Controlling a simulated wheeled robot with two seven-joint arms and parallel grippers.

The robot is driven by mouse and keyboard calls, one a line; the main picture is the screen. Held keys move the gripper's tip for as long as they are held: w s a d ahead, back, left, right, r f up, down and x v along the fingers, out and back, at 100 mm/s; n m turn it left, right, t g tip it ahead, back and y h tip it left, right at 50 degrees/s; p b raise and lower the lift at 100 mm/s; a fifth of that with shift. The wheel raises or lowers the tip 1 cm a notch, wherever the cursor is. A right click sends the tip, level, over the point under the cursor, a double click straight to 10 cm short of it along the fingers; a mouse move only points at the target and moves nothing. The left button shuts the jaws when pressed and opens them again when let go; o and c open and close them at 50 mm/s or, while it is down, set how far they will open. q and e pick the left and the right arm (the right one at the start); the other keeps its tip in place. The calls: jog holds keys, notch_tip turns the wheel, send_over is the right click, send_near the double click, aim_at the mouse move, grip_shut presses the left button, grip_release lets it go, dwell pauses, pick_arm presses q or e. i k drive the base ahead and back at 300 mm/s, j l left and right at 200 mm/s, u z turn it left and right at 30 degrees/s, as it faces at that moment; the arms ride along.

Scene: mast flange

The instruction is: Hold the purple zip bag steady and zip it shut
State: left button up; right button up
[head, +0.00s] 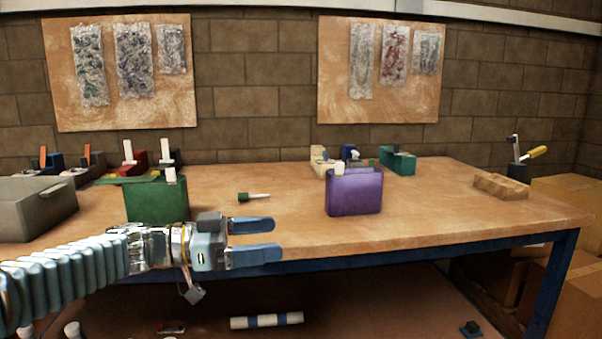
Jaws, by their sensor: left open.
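The purple zip bag (354,194) stands upright on the wooden workbench, right of the middle in the head view. Small pale and blue items show at its top edge; whether they are inside or behind it I cannot tell. A zip pull is too small to make out. My left gripper (280,240) reaches in from the left with its two blue fingers apart and nothing between them. It is in front of the bench's front edge, left of the purple bag and apart from it. My right gripper is not in view.
A green bag (157,201) stands behind my left gripper. A small green-tipped tool (254,197) lies between the bags. A teal container (397,161) stands behind the purple bag. A wooden block (500,187) lies right. The workbench (440,205) is clear around the purple bag's right side.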

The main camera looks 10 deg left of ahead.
aim_at(340, 167)
jog(key=i, duration=1.1)
